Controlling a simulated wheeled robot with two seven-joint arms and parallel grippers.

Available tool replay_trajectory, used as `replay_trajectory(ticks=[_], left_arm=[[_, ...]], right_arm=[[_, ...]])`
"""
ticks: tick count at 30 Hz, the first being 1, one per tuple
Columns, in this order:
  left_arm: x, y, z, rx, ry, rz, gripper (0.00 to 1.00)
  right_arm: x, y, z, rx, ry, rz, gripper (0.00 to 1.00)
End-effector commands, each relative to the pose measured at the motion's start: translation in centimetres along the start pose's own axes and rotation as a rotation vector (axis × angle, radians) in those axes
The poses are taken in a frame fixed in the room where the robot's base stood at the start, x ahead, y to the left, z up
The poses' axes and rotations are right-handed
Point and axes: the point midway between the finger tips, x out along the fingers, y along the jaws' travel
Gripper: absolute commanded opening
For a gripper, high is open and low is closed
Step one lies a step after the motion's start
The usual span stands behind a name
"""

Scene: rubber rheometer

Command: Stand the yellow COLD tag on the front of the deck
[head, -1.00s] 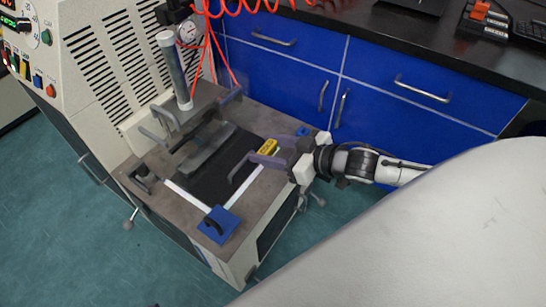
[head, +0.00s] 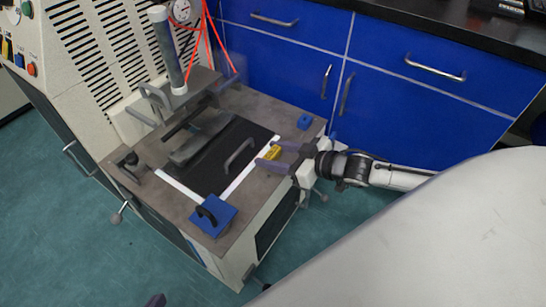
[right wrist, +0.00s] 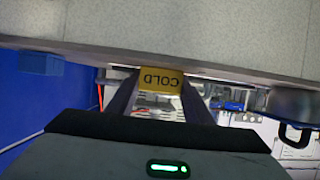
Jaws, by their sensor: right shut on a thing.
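The yellow COLD tag (head: 273,153) is between the fingers of my right gripper (head: 272,157), at the right-hand edge of the machine's deck (head: 262,190). In the right wrist view the tag (right wrist: 161,79) shows its lettering upside down, held between both fingers (right wrist: 158,98), with the grey deck surface (right wrist: 200,30) above it in the picture. I cannot tell whether the tag touches the deck. Only a small dark tip of my left gripper (head: 155,300) shows at the bottom edge of the head view; its jaws are hidden.
A black mat (head: 225,158) with white strips (head: 180,187) lies on the deck. A blue block with a black handle (head: 213,214) sits at the near corner, a small blue block (head: 304,121) at the far right. A press column (head: 168,52) rises behind. Blue cabinets (head: 420,85) stand behind right.

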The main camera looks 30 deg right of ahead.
Motion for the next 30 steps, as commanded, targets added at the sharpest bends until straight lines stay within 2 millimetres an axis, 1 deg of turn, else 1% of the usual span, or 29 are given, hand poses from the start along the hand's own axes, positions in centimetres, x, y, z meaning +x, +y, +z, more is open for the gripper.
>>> replay_trajectory(ticks=[5,9,10,12,13,20,23,26,30], left_arm=[[-0.1,0.1,-0.1,-0.001,0.001,0.001,0.0],[0.0,0.0,0.0,-0.002,0.002,0.002,0.0],[0.0,0.1,-0.1,-0.002,0.002,0.002,0.0],[-0.1,0.1,-0.1,-0.002,0.002,0.002,0.0],[-0.1,0.1,-0.1,-0.002,0.002,0.002,0.0],[-0.1,0.0,-0.1,-0.002,0.003,0.001,0.0],[-0.1,0.0,-0.1,-0.001,0.003,0.001,0.0],[-0.4,0.0,-0.3,0.003,0.0,-0.005,0.0],[-0.7,-0.3,-0.1,0.013,-0.026,-0.021,0.0]], right_arm=[[0.0,0.0,-0.1,-0.001,0.001,0.0,0.25],[0.1,0.1,0.2,0.0,0.0,0.001,0.25],[0.1,0.1,0.1,-0.001,0.0,0.001,0.51],[0.1,0.1,0.1,-0.001,0.0,0.001,0.63],[0.1,0.1,0.1,-0.001,0.0,0.001,0.65],[0.1,0.1,0.1,-0.001,0.0,0.001,0.65],[-0.1,0.0,-0.2,-0.001,0.001,0.0,0.65],[-0.8,0.0,-0.1,0.001,-0.003,0.001,0.65],[-2.8,0.0,-0.2,0.002,-0.004,0.0,0.65]])
